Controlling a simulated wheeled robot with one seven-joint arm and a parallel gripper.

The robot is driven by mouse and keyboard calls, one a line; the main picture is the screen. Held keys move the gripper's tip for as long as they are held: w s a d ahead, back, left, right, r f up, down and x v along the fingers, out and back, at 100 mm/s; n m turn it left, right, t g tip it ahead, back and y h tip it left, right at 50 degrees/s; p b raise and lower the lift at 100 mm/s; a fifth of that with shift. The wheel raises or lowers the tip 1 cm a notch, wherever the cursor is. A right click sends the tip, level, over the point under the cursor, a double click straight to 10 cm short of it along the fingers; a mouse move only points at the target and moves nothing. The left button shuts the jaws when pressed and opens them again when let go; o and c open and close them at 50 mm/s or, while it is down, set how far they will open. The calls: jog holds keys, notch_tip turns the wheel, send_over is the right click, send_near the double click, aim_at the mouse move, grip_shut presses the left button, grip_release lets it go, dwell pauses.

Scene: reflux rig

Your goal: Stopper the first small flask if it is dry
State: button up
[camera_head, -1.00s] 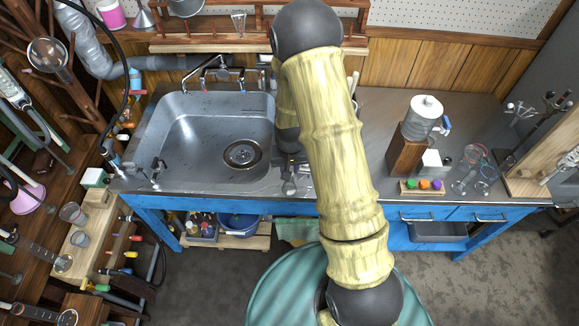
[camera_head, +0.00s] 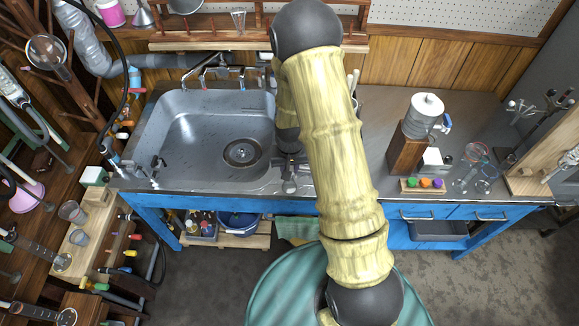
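Small clear glass flasks stand on the bench at the right, one to the left (camera_head: 461,185) and one to the right (camera_head: 484,186). The glass is too small in view to tell whether either is wet or dry inside. Green (camera_head: 411,183), orange (camera_head: 425,183) and purple (camera_head: 437,184) stoppers sit in a wooden holder (camera_head: 408,190) left of the flasks. My gripper (camera_head: 289,186) is by the sink's right edge, far left of the flasks and stoppers. It is mostly hidden behind my arm, so its opening does not show.
A steel sink (camera_head: 185,150) with a tap (camera_head: 215,72) lies left of my arm. A wooden stand (camera_head: 535,165) is right of the flasks. Bench between my arm and the block looks clear.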

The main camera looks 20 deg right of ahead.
jog(key=shift+f, duration=0.35)
dwell(0.4)
jog(key=o, duration=1)
jog(key=shift+o, duration=0.2)
jog(key=shift+r, duration=0.15)
notch_tip(320, 180, up, 17)
jog(key=s, duration=0.2)
jog(key=shift+a+b, duration=0.15)
jog(key=shift+b, duration=0.2)
